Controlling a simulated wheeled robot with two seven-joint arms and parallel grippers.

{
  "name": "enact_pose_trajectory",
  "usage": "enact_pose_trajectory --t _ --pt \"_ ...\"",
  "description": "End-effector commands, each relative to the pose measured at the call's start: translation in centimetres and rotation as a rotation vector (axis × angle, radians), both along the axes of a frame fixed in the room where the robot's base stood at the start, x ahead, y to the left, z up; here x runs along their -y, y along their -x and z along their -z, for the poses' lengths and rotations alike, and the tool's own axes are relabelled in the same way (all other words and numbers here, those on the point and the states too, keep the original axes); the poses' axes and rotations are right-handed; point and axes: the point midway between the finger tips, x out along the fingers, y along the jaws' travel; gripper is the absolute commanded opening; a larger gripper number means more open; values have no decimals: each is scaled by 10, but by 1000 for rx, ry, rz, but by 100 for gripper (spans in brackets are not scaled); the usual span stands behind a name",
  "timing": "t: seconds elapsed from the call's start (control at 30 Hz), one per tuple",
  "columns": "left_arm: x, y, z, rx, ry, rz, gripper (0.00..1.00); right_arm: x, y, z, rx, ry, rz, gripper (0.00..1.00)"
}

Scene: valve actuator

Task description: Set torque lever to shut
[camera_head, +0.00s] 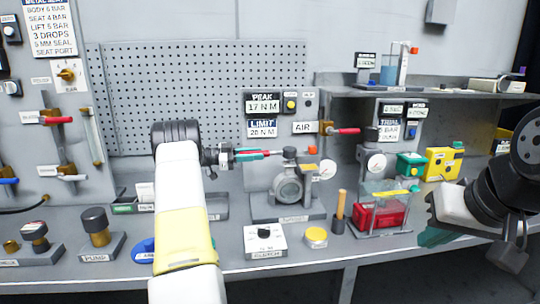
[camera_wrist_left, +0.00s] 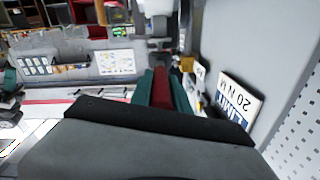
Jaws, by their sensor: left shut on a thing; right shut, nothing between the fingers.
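The torque lever (camera_head: 262,153) has a red handle and points left, roughly level, from the top of the grey valve body (camera_head: 287,187) on the bench. My left gripper (camera_head: 250,154) reaches in from the left, with its teal fingers closed on the handle. In the left wrist view, the red handle (camera_wrist_left: 161,88) lies between the two teal fingers (camera_wrist_left: 161,90). The far end of the lever is hard to make out there. My right gripper (camera_head: 434,237) is at the right, low over the bench front, shut and empty, apart from the lever.
The PEAK and LIMIT signs (camera_head: 262,116) are on the panel behind the lever. Another red-handled lever (camera_head: 345,131), labelled AIR, is to the right. A round gauge (camera_head: 325,170) stands beside the valve. A white box with a knob (camera_head: 264,240) sits in front. A red container (camera_head: 380,214) is further right.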

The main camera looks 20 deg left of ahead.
Motion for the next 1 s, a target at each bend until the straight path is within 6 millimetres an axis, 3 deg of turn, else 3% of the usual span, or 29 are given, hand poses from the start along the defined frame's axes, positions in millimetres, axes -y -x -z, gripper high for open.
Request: enact_pose_trajectory --t 0.4,0.43,0.5,0.53,0.87,1.0 --pt "1 0 -1 2 1 4 0 0 0 0 0 0 0 0" --pt "1 0 -1 3 1 4 28 0 0 0 0 0 0 0" --pt "1 0 -1 2 1 4 42 0 0 0 0 0 0 0" --pt "1 0 -1 2 1 4 44 0 0 0 0 0 0 0" --pt "-2 1 0 1 0 1 44 0 0 0 0 0 0 0" --pt "-17 7 0 1 0 -1 44 0 0 0 0 0 0 0"
